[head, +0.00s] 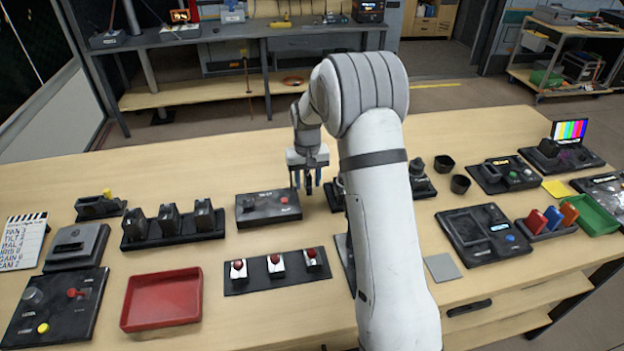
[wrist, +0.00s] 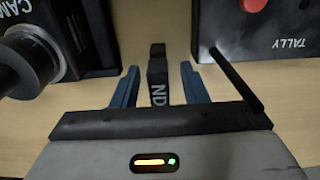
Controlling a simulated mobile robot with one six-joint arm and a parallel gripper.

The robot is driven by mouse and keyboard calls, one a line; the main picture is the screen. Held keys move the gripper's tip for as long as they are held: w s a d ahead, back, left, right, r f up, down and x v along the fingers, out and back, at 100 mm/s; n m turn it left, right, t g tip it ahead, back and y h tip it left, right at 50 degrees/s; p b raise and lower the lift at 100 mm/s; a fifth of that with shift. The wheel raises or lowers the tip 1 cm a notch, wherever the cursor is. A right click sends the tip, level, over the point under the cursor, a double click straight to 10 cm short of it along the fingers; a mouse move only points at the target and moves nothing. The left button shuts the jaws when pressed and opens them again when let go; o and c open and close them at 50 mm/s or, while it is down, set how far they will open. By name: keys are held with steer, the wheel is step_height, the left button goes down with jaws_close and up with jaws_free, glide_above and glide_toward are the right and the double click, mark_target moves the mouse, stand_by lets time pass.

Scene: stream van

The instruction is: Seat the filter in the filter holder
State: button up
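A slim dark filter piece marked ND (wrist: 158,78) shows between my two blue fingers in the wrist view. My gripper (wrist: 160,82) points down with its fingers on either side of the piece, and a narrow strip of table shows on each side, so the fingers look open and apart from it. In the head view my gripper (head: 308,186) is low over the table, just right of the tally box (head: 268,208). I cannot tell whether the piece stands on the table or hangs free. The filter holder cannot be made out; my arm hides part of the table.
A black camera unit (wrist: 75,25) with a round lens is close left in the wrist view. A thin black rod (wrist: 237,80) is close to my right finger. A red tray (head: 162,301) and a row of red-knobbed switches (head: 277,268) lie in front.

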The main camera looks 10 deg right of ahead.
jaws_close()
stand_by(0.4)
steer(key=shift+r, duration=0.1)
